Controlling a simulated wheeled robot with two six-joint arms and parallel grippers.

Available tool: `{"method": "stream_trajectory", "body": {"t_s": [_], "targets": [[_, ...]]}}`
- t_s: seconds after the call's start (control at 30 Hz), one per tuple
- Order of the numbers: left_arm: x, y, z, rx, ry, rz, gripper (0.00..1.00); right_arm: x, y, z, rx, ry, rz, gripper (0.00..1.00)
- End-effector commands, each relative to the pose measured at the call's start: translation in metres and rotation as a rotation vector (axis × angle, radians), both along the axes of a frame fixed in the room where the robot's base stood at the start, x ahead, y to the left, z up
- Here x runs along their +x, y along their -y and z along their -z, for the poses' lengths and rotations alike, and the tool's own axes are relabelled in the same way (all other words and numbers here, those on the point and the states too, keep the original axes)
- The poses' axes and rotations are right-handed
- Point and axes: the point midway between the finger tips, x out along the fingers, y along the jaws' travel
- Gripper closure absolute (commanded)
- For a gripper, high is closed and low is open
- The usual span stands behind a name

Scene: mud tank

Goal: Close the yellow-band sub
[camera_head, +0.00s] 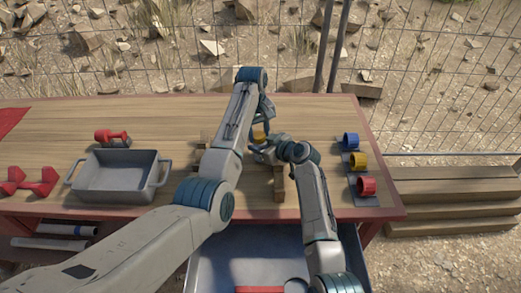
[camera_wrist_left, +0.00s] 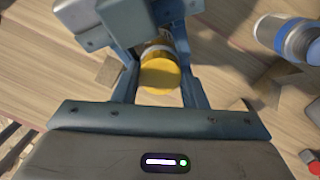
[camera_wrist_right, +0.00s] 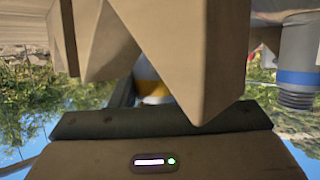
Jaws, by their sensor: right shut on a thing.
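The yellow-band sub shows as a small yellow end (camera_head: 259,135) between my two grippers over the middle of the table. In the left wrist view its round yellow end (camera_wrist_left: 160,73) lies between the fingers of my left gripper (camera_wrist_left: 160,88), with a gap visible at the side; this gripper looks open. My right gripper (camera_head: 266,151) is shut on the sub from the near right side. In the right wrist view wooden blocks (camera_wrist_right: 190,50) hide most of its fingers; only a yellow and grey piece of the sub (camera_wrist_right: 150,85) shows.
Wooden supports (camera_head: 279,183) stand beside the grippers. A blue-banded cylinder (camera_wrist_left: 292,38) lies close by. A grey tray (camera_head: 118,196) and red pieces (camera_head: 47,181) occupy the left.

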Motion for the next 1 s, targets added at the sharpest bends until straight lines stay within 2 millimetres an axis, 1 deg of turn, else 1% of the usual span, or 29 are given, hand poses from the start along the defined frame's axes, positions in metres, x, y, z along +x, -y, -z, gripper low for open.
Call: {"method": "stream_trajectory", "body": {"t_s": [0.17, 0.3, 0.43, 0.47, 0.53, 0.57, 0.6, 0.87, 0.97, 1.0], "targets": [[0.000, 0.000, 0.000, 0.001, 0.001, 0.018, 0.89, 0.000, 0.000, 0.001, -0.001, -0.001, 0.000, 1.00], [0.000, 0.000, 0.000, 0.000, 0.013, 0.155, 0.89, 0.000, 0.000, 0.001, -0.001, -0.001, 0.000, 1.00], [0.000, 0.000, 0.000, 0.000, 0.012, 0.144, 0.89, 0.000, 0.000, 0.001, -0.002, -0.002, 0.000, 1.00], [0.000, 0.000, 0.000, 0.000, 0.012, 0.144, 0.60, 0.000, 0.000, 0.001, -0.002, -0.002, 0.000, 1.00], [0.000, 0.000, 0.000, 0.000, 0.012, 0.144, 0.46, 0.000, 0.000, 0.001, -0.002, -0.002, 0.000, 1.00], [0.000, 0.000, 0.000, 0.000, 0.012, 0.143, 0.40, 0.000, 0.000, 0.001, -0.002, -0.002, 0.000, 1.00], [0.000, 0.000, 0.000, 0.000, 0.012, 0.143, 0.36, 0.000, 0.001, 0.001, -0.002, -0.002, 0.000, 1.00], [0.000, 0.000, -0.001, -0.001, 0.013, 0.143, 0.36, 0.000, 0.000, 0.001, -0.002, -0.002, -0.001, 1.00], [0.001, -0.001, -0.008, -0.001, 0.015, 0.143, 0.36, 0.000, 0.000, 0.001, -0.002, -0.002, -0.001, 1.00], [0.001, -0.001, -0.014, -0.002, 0.016, 0.143, 0.36, 0.000, 0.000, 0.001, -0.002, -0.002, -0.001, 1.00]]}}
